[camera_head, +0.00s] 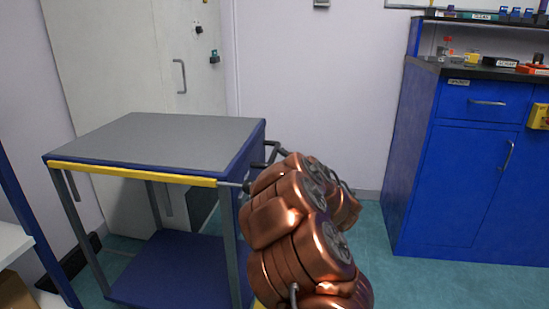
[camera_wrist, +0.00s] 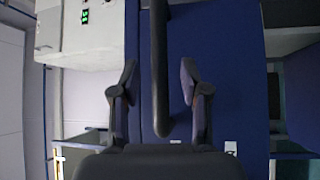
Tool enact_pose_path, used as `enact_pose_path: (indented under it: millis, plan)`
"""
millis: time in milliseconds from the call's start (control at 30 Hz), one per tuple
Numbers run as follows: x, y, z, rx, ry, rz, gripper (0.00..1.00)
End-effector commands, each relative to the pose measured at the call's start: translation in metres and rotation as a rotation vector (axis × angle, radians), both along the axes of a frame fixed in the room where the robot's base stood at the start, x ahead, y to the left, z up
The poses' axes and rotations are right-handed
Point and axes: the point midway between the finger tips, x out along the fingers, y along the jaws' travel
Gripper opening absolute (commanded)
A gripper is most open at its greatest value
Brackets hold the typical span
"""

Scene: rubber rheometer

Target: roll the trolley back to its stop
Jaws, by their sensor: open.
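The trolley (camera_head: 160,138) stands at left in the head view, with a grey top, blue edges, a yellow front strip and a blue lower shelf (camera_head: 180,268). Its dark handle (camera_head: 268,146) juts from its right end, partly hidden by my copper arm. In the wrist view my gripper (camera_wrist: 158,66) is open. A dark bar (camera_wrist: 160,35), seemingly the handle, runs between its two fingers, with a gap visible on each side. A blue surface (camera_wrist: 215,60) lies behind it. The head view does not clearly show my gripper. I cannot pick out the stop.
A blue cabinet (camera_head: 455,185) with a dark worktop and small items stands at right. A pale door (camera_head: 140,60) is behind the trolley. Green floor (camera_head: 375,245) is free between arm and cabinet. A white unit with green digits (camera_wrist: 80,35) shows in the wrist view.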

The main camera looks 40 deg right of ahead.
Motion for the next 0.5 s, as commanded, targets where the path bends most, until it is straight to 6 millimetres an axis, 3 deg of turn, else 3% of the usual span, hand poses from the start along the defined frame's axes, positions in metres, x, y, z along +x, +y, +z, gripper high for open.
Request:
enact_pose_path:
  millis: [200, 500]
  plan:
    - [0.026, -0.005, 0.003, -0.001, -0.003, 0.002, 0.45]
    - [0.042, -0.008, 0.006, -0.001, -0.002, -0.001, 0.45]
